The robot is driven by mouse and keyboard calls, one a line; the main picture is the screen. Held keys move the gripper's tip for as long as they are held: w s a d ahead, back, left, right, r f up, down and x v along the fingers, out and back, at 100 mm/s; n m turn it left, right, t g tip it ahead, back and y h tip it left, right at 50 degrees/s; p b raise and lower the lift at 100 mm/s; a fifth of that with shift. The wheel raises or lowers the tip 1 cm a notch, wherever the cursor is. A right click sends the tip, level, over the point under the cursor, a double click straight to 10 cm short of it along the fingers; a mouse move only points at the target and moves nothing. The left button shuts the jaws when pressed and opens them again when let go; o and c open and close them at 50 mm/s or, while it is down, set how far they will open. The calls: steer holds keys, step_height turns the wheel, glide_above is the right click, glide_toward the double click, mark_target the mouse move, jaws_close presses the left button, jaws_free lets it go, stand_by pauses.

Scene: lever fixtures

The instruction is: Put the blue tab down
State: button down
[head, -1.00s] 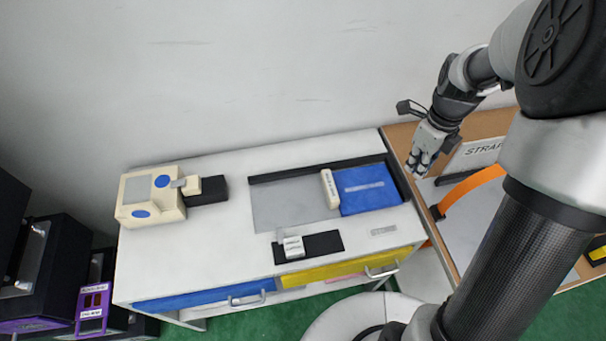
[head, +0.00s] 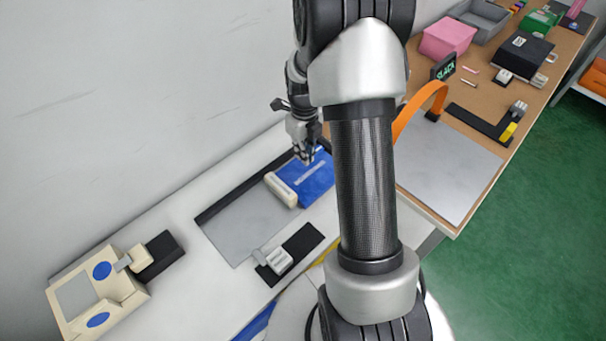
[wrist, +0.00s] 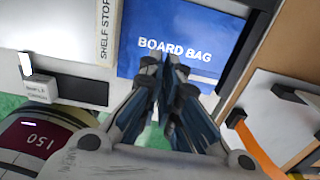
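The blue piece lettered BOARD BAG (head: 312,181) lies flat on the white bench. It also fills the upper middle of the wrist view (wrist: 195,28). A cream block lettered SHELF STOP (head: 281,189) sits along its left edge and also shows in the wrist view (wrist: 104,32). My gripper (head: 305,155) hangs over the far part of the blue piece. In the wrist view my gripper's fingers (wrist: 164,68) converge with their tips almost together, and I see nothing held between them. I cannot pick out a separate blue tab.
A cream box with blue discs (head: 90,290) stands at the left. A small white lever block (head: 277,262) sits on a black plate nearer me. An orange arch (head: 422,108) rises from the wooden table at the right. The grey panel (head: 240,228) is clear.

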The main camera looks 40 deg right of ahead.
mark_target(304, 178)
step_height(304, 178, down, 8)
steer(key=shift+f+b, duration=0.15)
steer(key=shift+b, duration=0.9)
steer(key=shift+f, duration=0.2)
steer(key=c, duration=1.8)
jaws_free()
steer(key=shift+r, duration=0.1)
